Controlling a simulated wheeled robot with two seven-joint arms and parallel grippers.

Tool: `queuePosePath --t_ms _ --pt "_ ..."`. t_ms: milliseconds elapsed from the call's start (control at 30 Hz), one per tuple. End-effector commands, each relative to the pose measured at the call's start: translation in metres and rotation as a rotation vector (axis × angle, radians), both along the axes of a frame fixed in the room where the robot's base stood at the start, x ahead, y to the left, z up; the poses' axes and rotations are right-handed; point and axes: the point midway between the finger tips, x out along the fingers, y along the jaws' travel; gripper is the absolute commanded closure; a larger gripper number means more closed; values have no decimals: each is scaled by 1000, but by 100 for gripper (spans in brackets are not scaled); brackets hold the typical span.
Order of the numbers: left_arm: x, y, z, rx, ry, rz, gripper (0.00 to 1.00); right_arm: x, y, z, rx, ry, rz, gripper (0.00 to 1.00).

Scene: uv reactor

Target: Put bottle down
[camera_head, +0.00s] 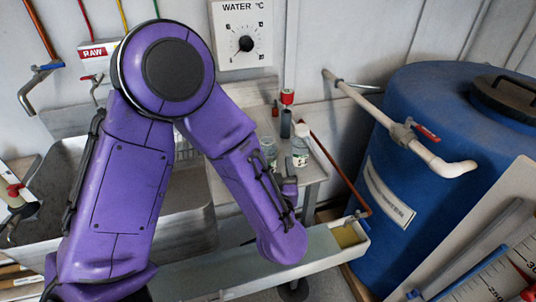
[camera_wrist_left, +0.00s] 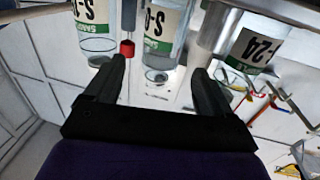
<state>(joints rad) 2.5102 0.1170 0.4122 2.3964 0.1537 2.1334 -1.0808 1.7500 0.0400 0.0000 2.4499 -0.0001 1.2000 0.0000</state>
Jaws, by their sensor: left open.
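Two clear sample bottles with green and white labels stand on the bench in the head view, one on the right (camera_head: 300,153) and one on the left (camera_head: 268,151), partly behind my arm. The left wrist view, with label text upside down, shows a middle bottle (camera_wrist_left: 165,36), a left bottle (camera_wrist_left: 97,30) and a right bottle marked 24 (camera_wrist_left: 252,48). My left gripper (camera_wrist_left: 160,80) is open, its black fingers apart on either side of the middle bottle's near end. I cannot tell whether they touch it. In the head view the hand is small and mostly hidden behind the forearm.
The bench (camera_head: 312,174) carries a grey cylinder (camera_head: 286,124) near the bottles. A steel sink (camera_head: 190,225) lies left, behind my arm. A large blue tank (camera_head: 430,130) with a white pipe (camera_head: 385,118) stands right. A long trough (camera_head: 320,252) runs in front.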

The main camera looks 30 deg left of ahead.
Motion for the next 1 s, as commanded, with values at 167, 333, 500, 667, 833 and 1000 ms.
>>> queuePosePath --t_ms 167,333,500,667,833,1000 --pt "-25 -20 -1 1 0 -2 17 0 0 -4 0 0 0 13" --pt "-32 -25 0 1 0 1 17 0 0 -4 0 0 0 13" --pt "-32 -25 0 1 -1 1 17 0 0 -4 0 0 0 13" --pt "-32 -25 0 1 0 1 17 0 0 -4 0 0 0 13" --pt "-32 -25 0 1 -1 1 17 0 0 -4 0 0 0 13" --pt "-32 -25 0 1 1 1 17 0 0 -4 0 0 0 13"
